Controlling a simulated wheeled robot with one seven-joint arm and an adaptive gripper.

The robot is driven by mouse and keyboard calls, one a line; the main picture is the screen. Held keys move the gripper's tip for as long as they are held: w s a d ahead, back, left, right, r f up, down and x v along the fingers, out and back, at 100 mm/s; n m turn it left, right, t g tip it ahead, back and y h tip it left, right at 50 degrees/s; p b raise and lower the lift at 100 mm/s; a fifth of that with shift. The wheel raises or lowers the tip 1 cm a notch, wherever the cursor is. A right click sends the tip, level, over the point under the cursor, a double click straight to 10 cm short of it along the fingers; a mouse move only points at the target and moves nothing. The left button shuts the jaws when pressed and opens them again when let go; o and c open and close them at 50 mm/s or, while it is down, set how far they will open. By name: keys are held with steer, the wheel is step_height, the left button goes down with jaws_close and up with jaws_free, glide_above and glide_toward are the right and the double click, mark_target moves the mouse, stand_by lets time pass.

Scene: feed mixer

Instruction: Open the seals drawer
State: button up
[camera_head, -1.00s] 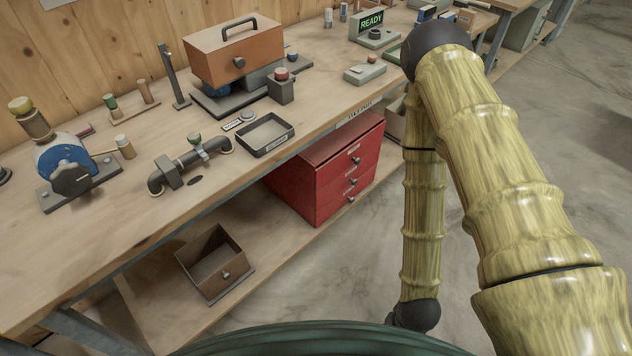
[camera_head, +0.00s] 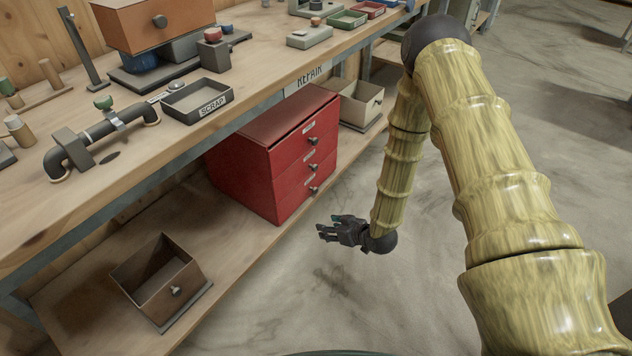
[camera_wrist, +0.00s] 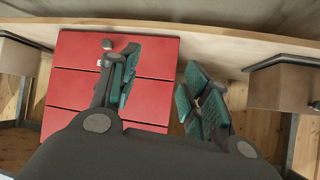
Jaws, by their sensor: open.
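A red cabinet (camera_head: 250,165) with three stacked drawers stands on the lower shelf under the workbench. Each drawer front has a dark round knob and a small label too small to read; all three look closed. I cannot tell which one is the seals drawer. My gripper (camera_head: 325,228) is in front of the cabinet, low and to the right of the bottom drawer, over the floor. In the wrist view my gripper (camera_wrist: 160,90) is open and empty, with the red drawer fronts (camera_wrist: 80,90) behind its left finger. One knob (camera_wrist: 107,43) shows there; the other knobs are hidden.
An open brown box (camera_head: 160,280) with a knob sits on the lower shelf at left. A beige bin (camera_head: 358,105) stands right of the cabinet. The workbench edge (camera_head: 190,150) overhangs the shelf. A scrap tray (camera_head: 195,98) lies on top. Floor in front is clear.

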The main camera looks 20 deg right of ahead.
steer(key=w+d+f+n+t+y+b, duration=0.1)
steer(key=w+d+n+t+y+b, duration=0.2)
steer(key=w+b, duration=0.55)
steer(key=n+t+y+b, duration=0.2)
steer(key=n+y+b, duration=0.15)
steer(key=b, duration=0.45)
glide_toward(316, 169)
steer(key=shift+n+h, duration=0.25)
steer(key=shift+n, duration=0.1)
steer(key=b+x, duration=0.3)
steer(key=x, duration=0.7)
steer(key=shift+w, duration=0.2)
jaws_close()
